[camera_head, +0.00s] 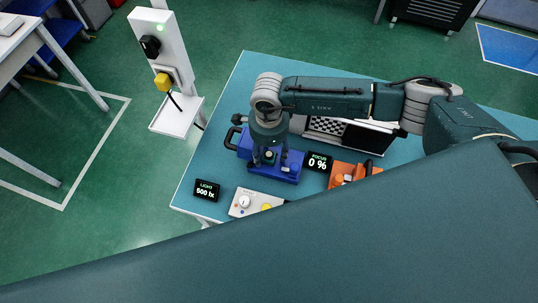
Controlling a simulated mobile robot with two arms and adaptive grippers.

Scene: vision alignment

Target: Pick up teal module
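My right gripper (269,161) points down over a blue block-like fixture (288,172) on the table. Its two fingers look spread on either side of a small pale round part, but the area is small and dark. I cannot tell whether they touch anything. I cannot make out a separate teal module; the gripper and wrist cover part of the fixture, and my teal arm covers much of the table. My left gripper is not in view.
The blue-green table (205,168) also holds a lux display (206,190), a white knob box (247,203), a focus display (318,162) showing 0 %, an orange device (345,174) and a checkered panel (327,126). A white post (160,45) stands beyond the table's left edge.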

